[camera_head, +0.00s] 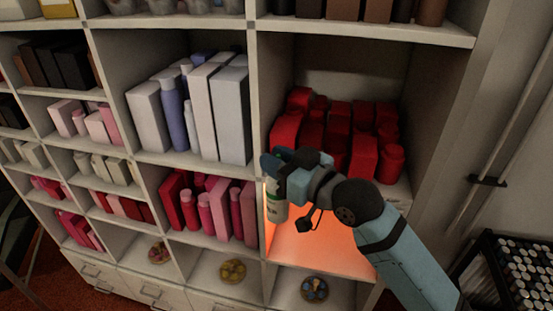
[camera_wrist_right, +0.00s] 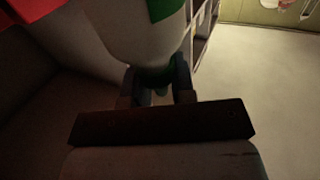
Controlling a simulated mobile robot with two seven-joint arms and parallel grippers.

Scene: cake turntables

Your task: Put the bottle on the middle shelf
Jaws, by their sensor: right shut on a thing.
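The bottle (camera_head: 277,207) is white with green marking. It hangs below my right gripper (camera_head: 280,168), at the left front of an orange-lit shelf compartment (camera_head: 325,252). In the wrist view the bottle (camera_wrist_right: 140,35) shows large and close, with a narrow green part between the fingers of my right gripper (camera_wrist_right: 157,86). My right gripper is shut on the bottle. The arm hides part of the compartment, and I cannot tell whether the bottle's base touches the shelf. My left gripper is not in view.
Red boxes and bottles (camera_head: 335,130) fill the compartment above. Pink and red items (camera_head: 210,208) stand in the compartment to the left, behind an upright divider. Small round dishes (camera_head: 314,289) sit in the low compartments. A dark rack (camera_head: 500,275) stands at the right. The orange-lit floor looks empty.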

